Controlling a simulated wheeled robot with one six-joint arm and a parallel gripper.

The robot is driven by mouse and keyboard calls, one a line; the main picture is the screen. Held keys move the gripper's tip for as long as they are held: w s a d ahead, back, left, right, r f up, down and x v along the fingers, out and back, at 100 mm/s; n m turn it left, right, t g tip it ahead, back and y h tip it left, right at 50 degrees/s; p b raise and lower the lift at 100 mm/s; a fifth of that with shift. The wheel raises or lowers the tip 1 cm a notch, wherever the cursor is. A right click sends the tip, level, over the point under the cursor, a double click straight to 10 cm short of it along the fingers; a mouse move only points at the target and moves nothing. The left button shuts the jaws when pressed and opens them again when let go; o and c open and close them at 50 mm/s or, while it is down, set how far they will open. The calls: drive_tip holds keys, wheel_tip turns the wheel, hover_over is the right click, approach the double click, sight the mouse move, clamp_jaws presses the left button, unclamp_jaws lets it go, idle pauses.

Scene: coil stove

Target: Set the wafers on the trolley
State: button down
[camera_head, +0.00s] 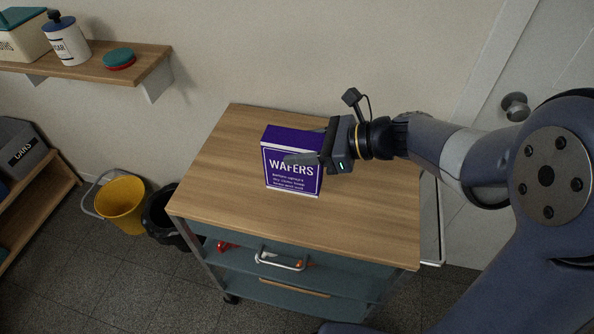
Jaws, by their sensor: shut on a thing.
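The wafers (292,176) are a purple box with white lettering. The box stands upright on, or just above, the wooden top of the trolley (345,229); I cannot tell whether its base touches. My gripper (305,157) reaches in from the right and is shut on the upper part of the box, with one finger across its front face. The other finger is mostly hidden behind the box. The trolley has a wooden top and teal shelves below.
The trolley top around the box is clear. A wall shelf (88,66) holds a jar (67,42), a bin (22,38) and a round teal-and-red tin (119,59). A yellow bucket (121,207) and a black bucket (163,216) stand left of the trolley. A door (548,55) is at right.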

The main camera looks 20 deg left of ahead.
drive_tip(key=shift+f, duration=2.5)
drive_tip(key=shift+f+b, duration=0.1)
drive_tip(key=shift+b, duration=0.2)
drive_tip(key=shift+f, duration=0.15)
drive_tip(key=c, duration=0.7)
unclamp_jaws()
drive_tip(key=shift+r, duration=0.3)
drive_tip(key=v, duration=1.2)
